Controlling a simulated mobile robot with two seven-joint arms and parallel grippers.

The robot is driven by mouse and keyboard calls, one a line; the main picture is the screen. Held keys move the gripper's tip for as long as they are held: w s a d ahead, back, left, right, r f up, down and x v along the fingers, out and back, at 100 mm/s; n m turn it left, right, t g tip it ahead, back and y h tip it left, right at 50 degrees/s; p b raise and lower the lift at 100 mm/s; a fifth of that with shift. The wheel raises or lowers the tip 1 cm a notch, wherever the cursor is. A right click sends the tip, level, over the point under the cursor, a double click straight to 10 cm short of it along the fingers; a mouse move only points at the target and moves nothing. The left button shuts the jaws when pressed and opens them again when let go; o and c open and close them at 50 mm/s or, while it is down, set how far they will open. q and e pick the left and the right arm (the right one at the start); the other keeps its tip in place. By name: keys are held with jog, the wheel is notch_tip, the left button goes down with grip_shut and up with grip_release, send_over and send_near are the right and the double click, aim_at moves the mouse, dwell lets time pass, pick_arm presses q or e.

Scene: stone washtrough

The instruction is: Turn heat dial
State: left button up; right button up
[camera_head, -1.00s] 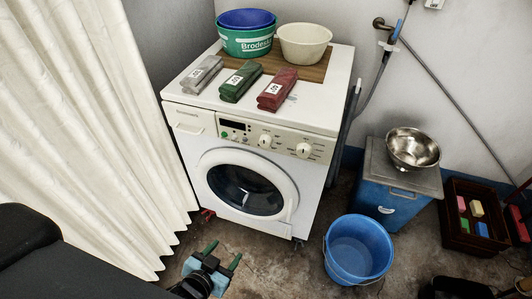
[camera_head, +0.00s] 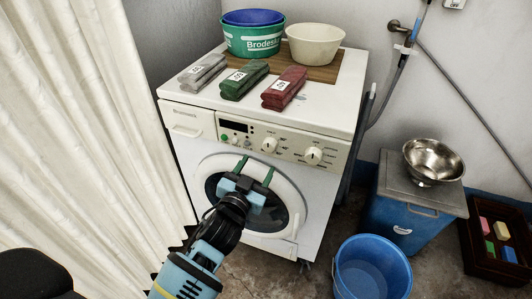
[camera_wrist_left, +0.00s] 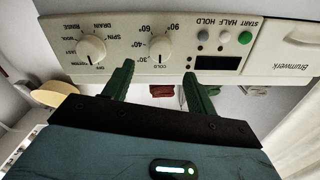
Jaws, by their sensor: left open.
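The heat dial (camera_head: 269,145) is a round white knob on the washing machine's front panel, right of the small dark display. In the left wrist view the heat dial (camera_wrist_left: 160,47) has temperature marks from cold to 90° around it. My left gripper (camera_head: 256,168) is in front of the machine, just below the panel, with its two green fingers apart and nothing between them. In the left wrist view the fingertips (camera_wrist_left: 159,70) lie either side of the dial's line, and the dial looks apart from them. My right gripper is not in view.
A second, similar dial (camera_head: 314,155) sits right of the heat dial. Packets and tubs stand on the washing machine (camera_head: 332,116). A white curtain (camera_head: 80,150) hangs at the left. A blue bucket (camera_head: 372,270) and a blue box (camera_head: 400,220) stand at the right.

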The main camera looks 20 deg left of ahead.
aim_at(268, 148)
pick_arm(q)
jog(key=shift+w+b, duration=0.4)
jog(key=shift+w, duration=3.2)
jog(key=c, duration=1)
